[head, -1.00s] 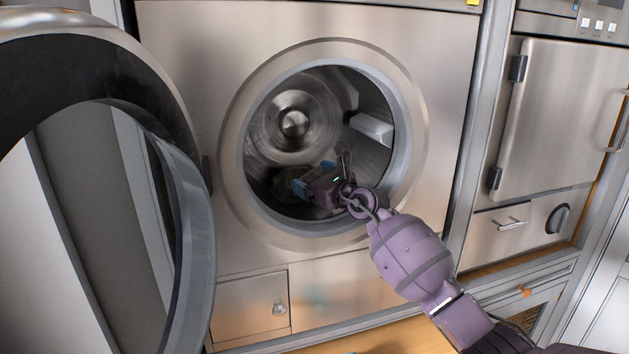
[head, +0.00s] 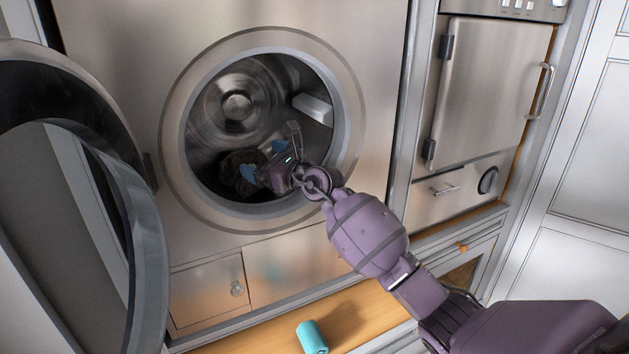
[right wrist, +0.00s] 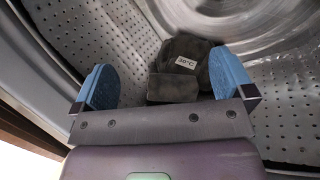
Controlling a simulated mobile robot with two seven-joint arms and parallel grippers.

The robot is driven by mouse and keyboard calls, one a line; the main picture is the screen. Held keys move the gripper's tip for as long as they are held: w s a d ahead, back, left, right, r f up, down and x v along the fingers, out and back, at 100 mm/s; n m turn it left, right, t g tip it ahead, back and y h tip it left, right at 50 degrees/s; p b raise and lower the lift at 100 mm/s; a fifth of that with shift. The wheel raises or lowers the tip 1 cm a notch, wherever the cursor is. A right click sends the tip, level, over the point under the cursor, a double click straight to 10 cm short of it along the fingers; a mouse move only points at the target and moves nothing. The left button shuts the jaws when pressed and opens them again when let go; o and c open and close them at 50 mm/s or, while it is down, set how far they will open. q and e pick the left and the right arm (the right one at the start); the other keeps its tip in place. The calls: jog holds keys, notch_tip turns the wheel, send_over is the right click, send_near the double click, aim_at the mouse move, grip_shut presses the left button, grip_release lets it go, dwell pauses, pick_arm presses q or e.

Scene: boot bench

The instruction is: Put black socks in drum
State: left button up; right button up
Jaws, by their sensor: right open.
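The black socks (head: 240,168) lie as a dark bundle on the floor of the drum (head: 292,78), inside the open washer. In the right wrist view the socks (right wrist: 182,70) show a white "30°C" label and rest just beyond my fingers. My right gripper (head: 262,162) is inside the drum opening, beside the socks. In the right wrist view its blue fingers (right wrist: 165,85) are wide apart with nothing clamped between them. I cannot tell whether any finger touches the socks. My left gripper is not in view.
The round washer door (head: 140,215) hangs open at the left. A closed steel cabinet (head: 490,95) stands at the right. A white paddle (head: 313,108) juts from the drum wall.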

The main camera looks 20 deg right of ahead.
jog(key=s+r+p, duration=0.2)
jog(key=s+p, duration=0.1)
jog(key=s, duration=0.9)
jog(key=s+r+p, duration=0.2)
jog(key=s, duration=1.1)
jog(key=shift+d+p, duration=0.4)
jog(key=shift+d, duration=0.05)
jog(key=shift+w+r, duration=0.1)
jog(key=shift+r, duration=0.1)
